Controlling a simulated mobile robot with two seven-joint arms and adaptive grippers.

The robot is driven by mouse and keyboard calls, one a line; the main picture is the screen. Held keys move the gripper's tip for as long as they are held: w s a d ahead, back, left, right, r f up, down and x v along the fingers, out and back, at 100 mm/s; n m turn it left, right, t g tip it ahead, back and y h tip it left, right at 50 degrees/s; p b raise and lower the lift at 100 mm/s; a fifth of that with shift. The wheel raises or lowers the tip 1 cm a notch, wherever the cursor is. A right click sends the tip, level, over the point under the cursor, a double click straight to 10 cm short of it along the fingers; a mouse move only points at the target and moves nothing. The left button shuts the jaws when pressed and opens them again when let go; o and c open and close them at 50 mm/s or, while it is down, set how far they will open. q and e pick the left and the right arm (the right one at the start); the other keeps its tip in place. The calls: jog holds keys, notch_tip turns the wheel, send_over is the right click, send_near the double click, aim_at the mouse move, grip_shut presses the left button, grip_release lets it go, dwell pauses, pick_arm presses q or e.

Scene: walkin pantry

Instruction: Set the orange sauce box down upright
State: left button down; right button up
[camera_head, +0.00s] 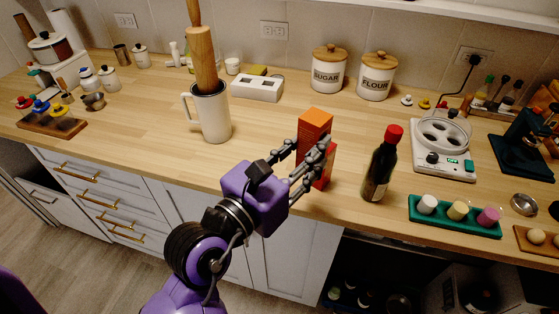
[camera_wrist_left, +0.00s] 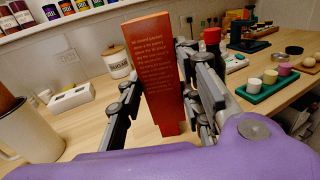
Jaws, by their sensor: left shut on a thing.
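The orange-red sauce box (camera_head: 314,126) is upright at the front part of the wooden counter in the head view. My left gripper (camera_head: 312,160) is shut on it, with fingers on both sides. In the left wrist view the box (camera_wrist_left: 157,70) stands tall between the fingers of my left gripper (camera_wrist_left: 165,105), with lines of small print on its face. Its lower end appears at or very near the counter top; I cannot tell whether it touches. My right gripper is not in view.
A dark bottle with a red cap (camera_head: 381,165) stands just right of the box. A white mug with a rolling pin (camera_head: 211,113) stands to the left. A green tray (camera_head: 453,218) is at the right. The counter (camera_head: 270,125) behind the box is clear.

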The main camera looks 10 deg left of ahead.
pick_arm(q)
jog(key=shift+w+a+f+b, duration=0.85)
jog(key=shift+w+a+f, duration=0.5)
jog(key=shift+a+f, duration=0.65)
jog(key=shift+w+a+f+b, duration=0.9)
jog(key=shift+w+a+f, duration=0.4)
jog(key=shift+a+f, duration=0.7)
jog(key=shift+w+a+f+b, duration=0.85)
jog(key=shift+w+a+f, duration=0.65)
jog(key=shift+f, duration=0.85)
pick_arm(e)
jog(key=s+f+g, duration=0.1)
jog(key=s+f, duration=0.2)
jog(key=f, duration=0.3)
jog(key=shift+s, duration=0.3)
pick_arm(q)
jog(key=shift+s+a, duration=0.1)
jog(key=shift+s, duration=0.05)
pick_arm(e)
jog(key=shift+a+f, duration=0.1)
pick_arm(q)
jog(key=shift+f, duration=0.15)
jog(key=c, duration=1.3)
grip_release()
jog(key=shift+o, duration=0.4)
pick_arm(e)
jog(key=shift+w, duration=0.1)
